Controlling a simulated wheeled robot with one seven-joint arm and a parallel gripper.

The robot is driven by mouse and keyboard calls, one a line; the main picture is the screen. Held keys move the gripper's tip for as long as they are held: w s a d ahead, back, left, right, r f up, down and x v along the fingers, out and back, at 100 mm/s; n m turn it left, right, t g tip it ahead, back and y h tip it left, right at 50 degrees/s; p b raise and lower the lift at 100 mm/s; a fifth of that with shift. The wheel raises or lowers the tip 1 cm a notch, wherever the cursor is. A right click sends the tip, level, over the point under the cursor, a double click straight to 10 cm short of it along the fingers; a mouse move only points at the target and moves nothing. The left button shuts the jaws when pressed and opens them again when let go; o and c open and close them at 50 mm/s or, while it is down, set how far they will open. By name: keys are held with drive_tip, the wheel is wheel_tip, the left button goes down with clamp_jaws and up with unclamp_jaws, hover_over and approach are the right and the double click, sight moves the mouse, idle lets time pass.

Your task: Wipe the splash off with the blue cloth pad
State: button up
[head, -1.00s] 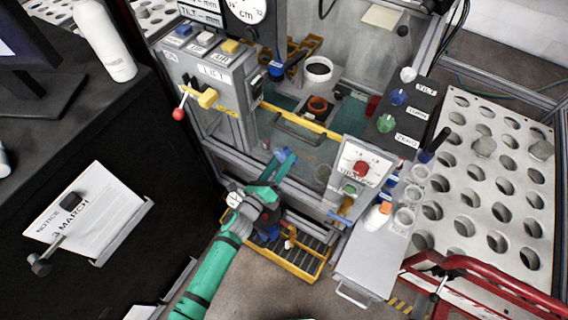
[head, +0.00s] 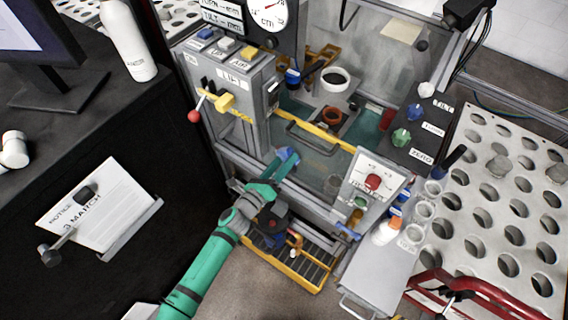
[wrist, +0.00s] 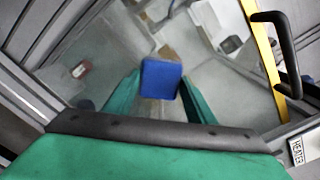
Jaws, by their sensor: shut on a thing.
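The blue cloth pad (head: 289,154) is in my gripper (head: 283,165), in front of the clear front panel of the rig in the head view. In the wrist view the pad (wrist: 161,79) shows as a blue block between the green fingertips of my gripper (wrist: 160,97). The fingers are shut on it. The clear front panel (wrist: 110,60) lies beyond the pad; I cannot tell whether the pad touches it. I cannot clearly make out the splash in either view; the pad and gripper may hide part of it.
A yellow bar with a dark handle (wrist: 287,50) runs along the panel's right side in the wrist view. A control box with a red button (head: 372,182) stands right of my gripper. A lever box (head: 228,85) stands to its upper left. A yellow-edged tray (head: 300,270) lies below.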

drive_tip(key=shift+s+d+r, duration=0.1)
drive_tip(key=shift+s+d, duration=0.65)
drive_tip(key=shift+d, duration=0.2)
drive_tip(key=shift+s+d+f, duration=0.1)
drive_tip(key=shift+s+d, duration=0.6)
drive_tip(key=shift+d, duration=0.3)
drive_tip(key=shift+s+d+r, duration=0.1)
drive_tip(key=shift+s+d, duration=0.65)
drive_tip(key=shift+d, duration=0.2)
drive_tip(key=shift+s+d, duration=0.6)
drive_tip(key=shift+d, duration=0.35)
drive_tip(key=shift+s+d, duration=0.6)
drive_tip(key=shift+d, duration=0.3)
drive_tip(key=shift+s+d, duration=1.2)
drive_tip(key=shift+d, duration=0.3)
drive_tip(key=shift+s+a, duration=0.35)
drive_tip(key=shift+a, duration=0.05)
drive_tip(key=shift+v, duration=2.5)
drive_tip(key=shift+s, duration=0.1)
drive_tip(key=shift+v, duration=1.45)
